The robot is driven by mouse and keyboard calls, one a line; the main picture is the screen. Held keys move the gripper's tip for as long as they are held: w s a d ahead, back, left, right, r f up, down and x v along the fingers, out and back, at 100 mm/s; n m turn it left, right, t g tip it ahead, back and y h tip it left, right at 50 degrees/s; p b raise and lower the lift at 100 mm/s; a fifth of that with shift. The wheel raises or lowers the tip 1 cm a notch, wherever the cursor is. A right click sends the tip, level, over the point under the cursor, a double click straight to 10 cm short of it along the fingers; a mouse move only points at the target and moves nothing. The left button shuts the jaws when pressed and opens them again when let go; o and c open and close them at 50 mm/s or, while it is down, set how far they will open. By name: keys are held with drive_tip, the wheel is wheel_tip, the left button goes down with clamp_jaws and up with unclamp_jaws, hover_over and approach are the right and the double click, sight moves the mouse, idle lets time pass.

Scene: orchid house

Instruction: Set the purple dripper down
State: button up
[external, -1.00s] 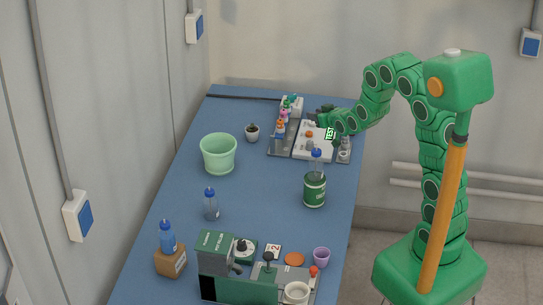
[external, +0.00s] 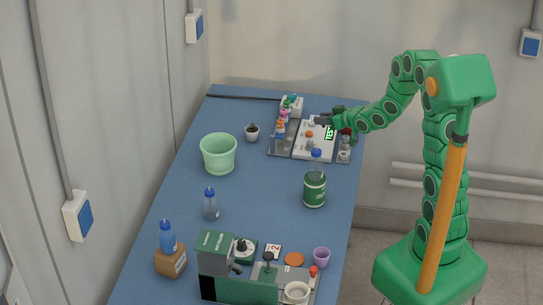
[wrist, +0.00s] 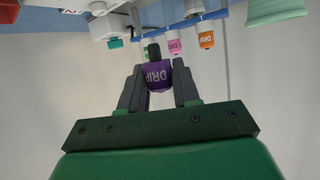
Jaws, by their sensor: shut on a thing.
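The purple dripper (wrist: 158,78), with white lettering, is between the two dark fingers of my gripper (wrist: 159,88) in the wrist view. The fingers are shut on it. In the external view my gripper (external: 325,119) is over the far end of the blue table, above the white board of the grey tray. The dripper cannot be made out there. In the wrist view a pink dripper (wrist: 174,46) and an orange dripper (wrist: 206,40) hang in a row beyond the held one, in an upside-down picture.
Several coloured drippers (external: 281,124) stand in a row left of the white board (external: 302,150). A lit TEST sign (external: 329,132) is at its right. A green canister (external: 315,190), a bottle and a pale green pot (external: 218,153) stand nearer.

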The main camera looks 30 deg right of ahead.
drive_tip(key=s+d+n+y, duration=0.2)
drive_tip(key=s, duration=0.1)
drive_tip(key=s+d+n+g+y, duration=0.1)
drive_tip(key=s, duration=0.1)
drive_tip(key=shift+s+d+f, duration=0.25)
drive_tip(key=shift+d+f, duration=0.15)
drive_tip(key=shift+s+d+f+n+g+y, duration=0.15)
drive_tip(key=shift+s+d+n+g+y, duration=0.15)
drive_tip(key=shift+s+n, duration=0.35)
drive_tip(key=shift+s, duration=0.1)
drive_tip(key=shift+f, duration=0.1)
drive_tip(key=shift+f, duration=4.7)
drive_tip(key=shift+f, duration=0.2)
drive_tip(key=o, duration=1)
